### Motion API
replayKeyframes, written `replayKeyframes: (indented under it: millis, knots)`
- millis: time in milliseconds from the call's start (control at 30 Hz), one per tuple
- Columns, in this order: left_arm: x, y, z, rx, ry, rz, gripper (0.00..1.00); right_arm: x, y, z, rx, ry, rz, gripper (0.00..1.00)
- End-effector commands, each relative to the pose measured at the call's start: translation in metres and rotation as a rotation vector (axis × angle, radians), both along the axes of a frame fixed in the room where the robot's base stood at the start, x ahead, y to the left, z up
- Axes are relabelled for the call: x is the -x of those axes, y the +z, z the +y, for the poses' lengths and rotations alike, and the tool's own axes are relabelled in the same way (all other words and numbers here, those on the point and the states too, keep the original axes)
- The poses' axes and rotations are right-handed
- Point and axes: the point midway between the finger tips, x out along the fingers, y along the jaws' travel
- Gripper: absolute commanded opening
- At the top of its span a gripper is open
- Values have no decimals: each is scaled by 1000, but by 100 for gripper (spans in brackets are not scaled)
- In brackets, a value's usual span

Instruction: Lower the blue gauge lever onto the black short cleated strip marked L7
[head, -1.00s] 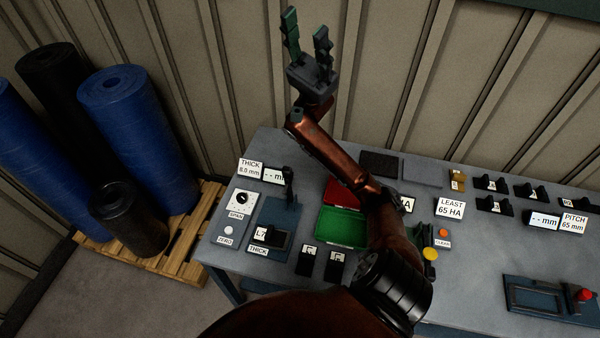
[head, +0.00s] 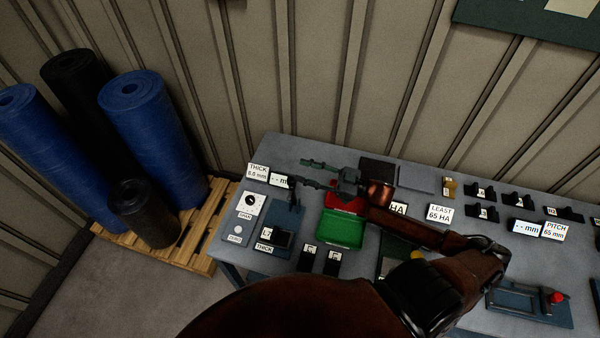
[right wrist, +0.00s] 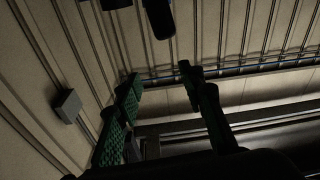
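The thickness gauge's blue base (head: 289,218) stands at the left of the bench. Its dark upright lever part (head: 294,195) rises at the back and is partly hard to make out. The black strip marked L7 (head: 281,238) lies at the front of the gauge, by the THICK label. My right gripper (head: 298,171) is open and empty, with its fingers pointing left above and behind the gauge lever; whether a finger touches the lever cannot be told. In the right wrist view its green-padded fingers (right wrist: 159,75) are spread with nothing between them. My left gripper is not in view.
A dial panel (head: 247,210) stands left of the gauge, a display (head: 281,181) behind it. Belt rolls (head: 152,135) stand on a pallet left of the bench.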

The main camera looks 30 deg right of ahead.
Motion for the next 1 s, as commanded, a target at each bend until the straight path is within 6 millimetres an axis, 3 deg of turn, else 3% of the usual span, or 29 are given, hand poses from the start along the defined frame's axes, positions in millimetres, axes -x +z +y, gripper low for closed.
replayKeyframes:
  millis: [100, 200, 700, 1000]
  knots:
    - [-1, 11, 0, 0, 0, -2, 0, 21, -39, -4, 91, -21, 53, 36]
    - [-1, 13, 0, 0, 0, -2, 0, 24, -53, -3, 121, -25, 66, 36]
    - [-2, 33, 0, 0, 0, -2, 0, -27, -53, 41, 122, -26, 64, 36]
    - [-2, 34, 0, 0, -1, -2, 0, -32, -55, 45, 123, -27, 67, 36]
